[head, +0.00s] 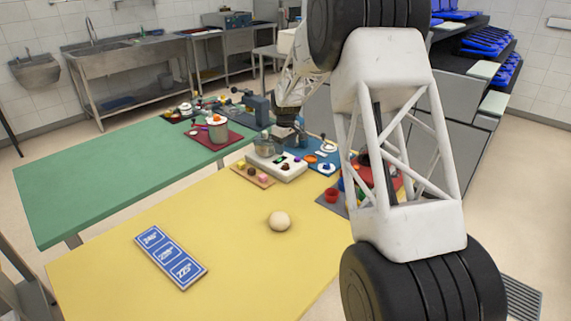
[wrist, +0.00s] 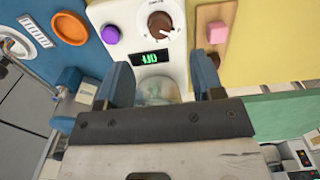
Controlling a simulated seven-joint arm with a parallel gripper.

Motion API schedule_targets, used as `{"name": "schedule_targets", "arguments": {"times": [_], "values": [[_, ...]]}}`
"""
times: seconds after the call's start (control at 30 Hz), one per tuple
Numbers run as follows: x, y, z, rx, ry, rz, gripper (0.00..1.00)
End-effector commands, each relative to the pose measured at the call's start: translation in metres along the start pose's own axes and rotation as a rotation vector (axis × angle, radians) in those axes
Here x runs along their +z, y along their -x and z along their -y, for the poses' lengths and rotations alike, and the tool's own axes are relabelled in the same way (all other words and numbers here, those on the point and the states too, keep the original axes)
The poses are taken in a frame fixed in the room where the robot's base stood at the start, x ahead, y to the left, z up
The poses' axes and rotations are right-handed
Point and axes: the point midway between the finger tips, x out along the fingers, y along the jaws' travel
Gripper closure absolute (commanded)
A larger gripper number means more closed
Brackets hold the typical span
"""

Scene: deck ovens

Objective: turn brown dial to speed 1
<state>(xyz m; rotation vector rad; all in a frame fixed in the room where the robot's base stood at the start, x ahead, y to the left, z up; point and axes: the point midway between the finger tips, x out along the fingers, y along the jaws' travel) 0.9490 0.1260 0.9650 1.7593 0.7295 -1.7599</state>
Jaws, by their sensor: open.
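The brown dial (wrist: 160,23) sits on a white device (wrist: 122,15), with a white pointer mark at its right side in the wrist view. Below the dial is a black display (wrist: 150,57) with green characters, too small to read surely. A purple knob (wrist: 110,34) is to the left of the display. My gripper (wrist: 162,78) is open, its two blue fingers spread apart on the near side of the display, not touching the dial. A pale, blurred thing shows between the fingers. In the head view, the white device (head: 291,171) lies under my gripper at the table's far edge.
An orange ring (wrist: 70,27) lies to the left, and a pink block (wrist: 217,31) on a wooden board is close to the right finger. On the yellow table (head: 215,225) are a dough ball (head: 279,221) and a blue sign (head: 170,256). The near table is mostly clear.

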Motion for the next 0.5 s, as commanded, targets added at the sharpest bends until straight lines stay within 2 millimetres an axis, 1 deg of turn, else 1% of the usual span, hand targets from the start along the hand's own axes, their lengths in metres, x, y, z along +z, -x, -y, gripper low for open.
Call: {"name": "schedule_targets", "arguments": {"times": [0.3, 0.5], "values": [[0.000, -0.001, 0.000, 0.000, 0.000, 0.000, 0.39], [0.000, -0.010, 0.000, 0.000, -0.001, 0.000, 0.39]]}}
